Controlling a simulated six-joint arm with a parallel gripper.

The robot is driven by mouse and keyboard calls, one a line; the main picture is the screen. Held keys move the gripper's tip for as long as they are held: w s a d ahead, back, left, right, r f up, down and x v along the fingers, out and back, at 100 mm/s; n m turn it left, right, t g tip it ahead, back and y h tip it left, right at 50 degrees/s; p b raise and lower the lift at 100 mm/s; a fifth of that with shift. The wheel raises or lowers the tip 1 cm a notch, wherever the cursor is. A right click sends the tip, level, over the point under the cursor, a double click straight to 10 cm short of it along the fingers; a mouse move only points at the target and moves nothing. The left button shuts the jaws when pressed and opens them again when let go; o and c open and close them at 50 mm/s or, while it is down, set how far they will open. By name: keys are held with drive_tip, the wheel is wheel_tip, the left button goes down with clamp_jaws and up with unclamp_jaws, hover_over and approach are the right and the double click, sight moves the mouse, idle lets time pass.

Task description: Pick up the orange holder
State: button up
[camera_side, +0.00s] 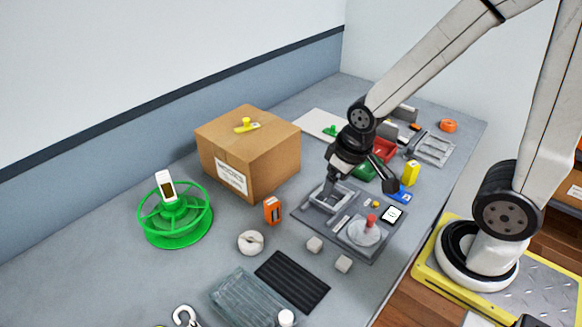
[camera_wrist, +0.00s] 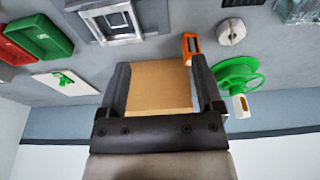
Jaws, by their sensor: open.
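The orange holder (camera_side: 272,210) stands upright on the grey table, in front of the cardboard box's right corner, with a dark opening in its face. In the wrist view the orange holder (camera_wrist: 191,45) shows near the top, just beyond the right finger. My gripper (camera_side: 334,182) is to the right of the holder in the side view, above the grey fixture board, and apart from it. In the wrist view my gripper (camera_wrist: 159,66) is open with its fingers spread wide, and nothing is held between them.
The cardboard box (camera_side: 248,150) stands behind the holder, with a yellow item on top. A green spool (camera_side: 176,232) and a white roll (camera_side: 250,243) are nearby. The fixture board (camera_side: 382,245) lies to the right. Bare table lies between the holder and the board.

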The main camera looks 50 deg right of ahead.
idle(0.3)
drive_tip(key=m+y, duration=1.3)
drive_tip(key=m, duration=0.7)
approach(272, 211)
drive_tip(key=x, duration=0.3)
drive_tip(key=shift+w+r, duration=0.15)
drive_tip(key=shift+w, duration=0.1)
drive_tip(key=shift+w+d+m+t, duration=0.2)
drive_tip(key=shift+w+m+t, duration=0.1)
drive_tip(key=shift+m, duration=0.1)
drive_tip(key=shift+a, duration=0.1)
drive_tip(key=shift+x, duration=1.25)
